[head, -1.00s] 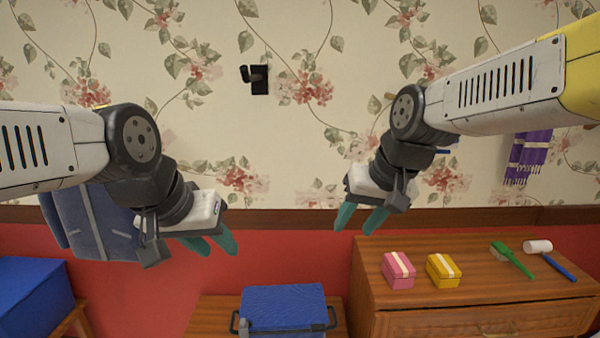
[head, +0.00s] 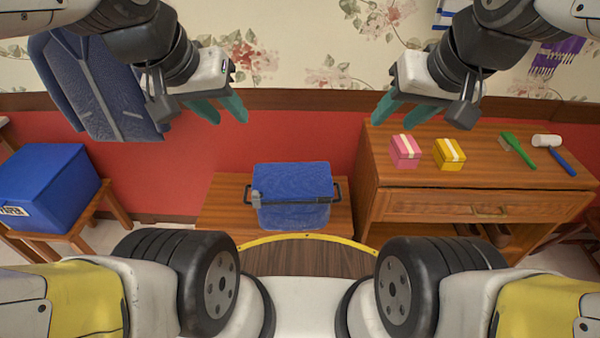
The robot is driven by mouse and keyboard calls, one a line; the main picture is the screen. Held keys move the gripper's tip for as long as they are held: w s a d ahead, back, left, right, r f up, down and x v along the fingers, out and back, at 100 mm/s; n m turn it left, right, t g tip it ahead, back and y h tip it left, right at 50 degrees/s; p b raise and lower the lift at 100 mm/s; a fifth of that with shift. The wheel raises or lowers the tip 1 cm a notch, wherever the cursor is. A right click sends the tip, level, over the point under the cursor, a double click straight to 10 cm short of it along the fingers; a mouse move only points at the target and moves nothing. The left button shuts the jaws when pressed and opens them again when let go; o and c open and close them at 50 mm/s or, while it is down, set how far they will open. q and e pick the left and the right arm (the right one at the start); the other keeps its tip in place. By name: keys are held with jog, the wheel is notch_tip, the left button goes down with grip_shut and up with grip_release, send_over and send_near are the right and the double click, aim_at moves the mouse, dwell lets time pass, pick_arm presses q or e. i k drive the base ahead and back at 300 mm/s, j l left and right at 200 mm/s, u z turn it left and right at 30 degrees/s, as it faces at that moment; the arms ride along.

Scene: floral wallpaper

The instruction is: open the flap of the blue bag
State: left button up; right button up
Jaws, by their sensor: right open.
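The blue bag (head: 292,179) sits on a low wooden table (head: 222,205) at the centre of the head view. Its blue top panel lies over it, a dark bar crosses its front edge, and dark handles stick out at both sides. A small grey piece shows at the left end of the bar. My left gripper (head: 228,121) is above and left of the bag in the picture, its teal fingers apart and empty. My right gripper (head: 396,121) is above and right of it, open and empty. Neither touches the bag.
A blue box (head: 45,180) stands on a stool at left. A blue jacket (head: 95,95) hangs above.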

aim_at(310, 179)
jog(key=k+j+z, duration=0.6)
jog(key=k+j, duration=0.1)
jog(key=k, duration=0.1)
